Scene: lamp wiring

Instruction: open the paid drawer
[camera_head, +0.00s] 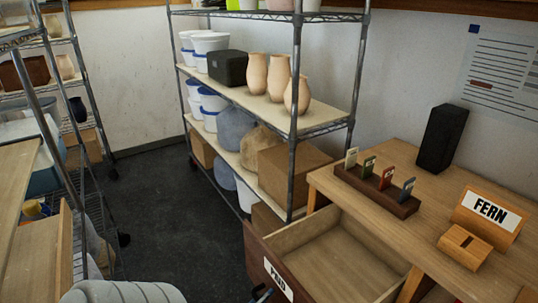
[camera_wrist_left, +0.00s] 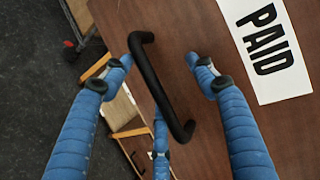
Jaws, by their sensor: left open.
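The paid drawer (camera_head: 322,262) stands pulled out of the wooden desk, and its bare inside shows in the head view. Its dark front carries a white PAID label (camera_head: 278,279), which also shows in the left wrist view (camera_wrist_left: 268,50). A black bar handle (camera_wrist_left: 160,85) is on the drawer front. My left gripper (camera_wrist_left: 160,90) is open, with blue fingers on both sides of the handle and a third finger below; I see no clear grip on it. In the head view only a bit of it (camera_head: 262,295) shows at the bottom edge. My right gripper is not in view.
On the desk (camera_head: 425,215) are a card rack (camera_head: 376,191), a black box (camera_head: 441,138), a FERN sign (camera_head: 488,213) and a slotted wooden block (camera_head: 464,247). A wire shelf (camera_head: 290,125) with pots and tubs stands behind the drawer. Dark floor (camera_head: 170,190) is clear to its left.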

